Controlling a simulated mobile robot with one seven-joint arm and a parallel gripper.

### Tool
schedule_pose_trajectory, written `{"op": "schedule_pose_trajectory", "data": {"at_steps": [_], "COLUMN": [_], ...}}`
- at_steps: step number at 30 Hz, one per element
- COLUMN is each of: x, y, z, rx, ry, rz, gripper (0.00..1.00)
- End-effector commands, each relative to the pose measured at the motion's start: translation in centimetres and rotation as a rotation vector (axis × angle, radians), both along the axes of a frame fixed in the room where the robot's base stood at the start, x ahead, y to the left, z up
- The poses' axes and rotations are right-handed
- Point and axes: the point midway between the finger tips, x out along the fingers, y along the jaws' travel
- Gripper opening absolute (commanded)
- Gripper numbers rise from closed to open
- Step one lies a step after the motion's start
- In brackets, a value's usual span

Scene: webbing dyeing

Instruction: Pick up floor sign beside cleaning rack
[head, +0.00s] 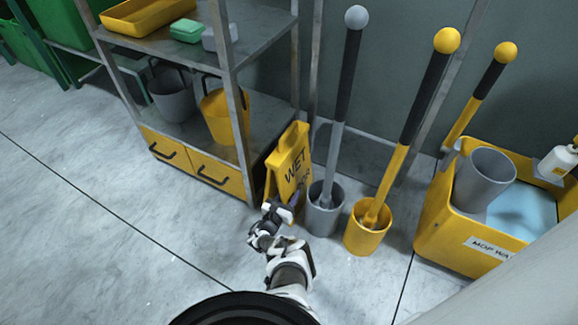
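The yellow floor sign (290,158) stands upright and a little tilted on the floor, against the right side of the cleaning rack (231,88). It carries dark lettering, with "WET" readable, and its lower part is partly covered by my gripper. My gripper (282,207) is at the lower front of the sign, close to it. I cannot tell whether it touches the sign, or whether its fingers are open or shut.
A grey bucket (323,219) and a yellow bucket (364,238), each holding a long-handled tool, stand close right of the sign. A yellow mop cart (440,226) stands further right. The rack holds buckets and a yellow tray (146,17). The floor at left is clear.

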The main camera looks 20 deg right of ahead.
Motion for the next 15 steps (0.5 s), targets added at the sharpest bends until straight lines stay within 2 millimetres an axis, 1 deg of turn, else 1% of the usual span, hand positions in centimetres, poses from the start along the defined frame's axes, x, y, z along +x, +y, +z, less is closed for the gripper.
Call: {"op": "schedule_pose_trajectory", "data": {"at_steps": [11, 15], "x": [-0.18, -0.18], "y": [-0.32, -0.32], "z": [-0.05, -0.05], "rx": [0.001, 0.001], "ry": [0.001, 0.001], "rz": [0.0, 0.0], "gripper": [0.4, 0.22]}}
